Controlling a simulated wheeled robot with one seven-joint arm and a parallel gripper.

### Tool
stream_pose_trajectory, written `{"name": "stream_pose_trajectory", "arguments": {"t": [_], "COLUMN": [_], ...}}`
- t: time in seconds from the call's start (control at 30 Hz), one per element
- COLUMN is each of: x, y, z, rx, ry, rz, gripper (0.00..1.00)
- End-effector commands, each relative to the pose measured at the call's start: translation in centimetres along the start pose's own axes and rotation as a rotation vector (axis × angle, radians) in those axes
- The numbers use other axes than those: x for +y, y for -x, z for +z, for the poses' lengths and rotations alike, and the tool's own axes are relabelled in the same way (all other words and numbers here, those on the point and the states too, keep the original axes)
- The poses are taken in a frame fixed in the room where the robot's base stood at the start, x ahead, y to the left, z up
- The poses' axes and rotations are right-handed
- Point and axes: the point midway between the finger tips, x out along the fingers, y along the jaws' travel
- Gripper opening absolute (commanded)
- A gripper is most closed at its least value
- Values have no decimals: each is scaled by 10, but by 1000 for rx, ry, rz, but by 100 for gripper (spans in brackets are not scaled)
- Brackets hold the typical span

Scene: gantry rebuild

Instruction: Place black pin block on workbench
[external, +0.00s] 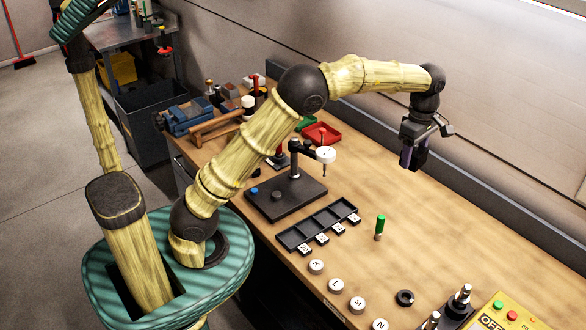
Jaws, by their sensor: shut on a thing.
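My gripper (427,131) is above the back right part of the wooden workbench (440,215), with clear space between it and the bench top. It is shut on a small dark block (418,159), which I take to be the black pin block. Its pins cannot be made out at this size, and the gripper hides its upper part. A purple patch shows at its left side.
A black tray (290,241), a black stand (262,203) and a green-handled tool (380,224) are on the bench. Lettered round pieces, a black ring (404,298), dark pieces with silver pins (460,303) and a yellow box (497,318) line the front. Bare wood lies below my gripper.

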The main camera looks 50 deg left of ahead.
Motion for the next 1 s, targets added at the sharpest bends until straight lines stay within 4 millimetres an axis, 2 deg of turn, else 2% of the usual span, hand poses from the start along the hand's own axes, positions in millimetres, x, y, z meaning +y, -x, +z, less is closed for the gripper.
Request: {"name": "stream_pose_trajectory", "arguments": {"t": [0.03,0.1,0.3,0.43,0.67,0.9,1.0], "x": [-9,-20,-44,-56,-55,-56,-56], "y": [0,0,1,-3,-54,-134,-162], "z": [18,36,73,88,85,85,86], "rx": [0,0,-1,1,2,4,3], "ry": [-35,-70,-146,-180,-174,-175,-177], "rz": [1,1,1,-1,-3,-6,-4], "gripper": [11,11,11,11,11,11,11]}}
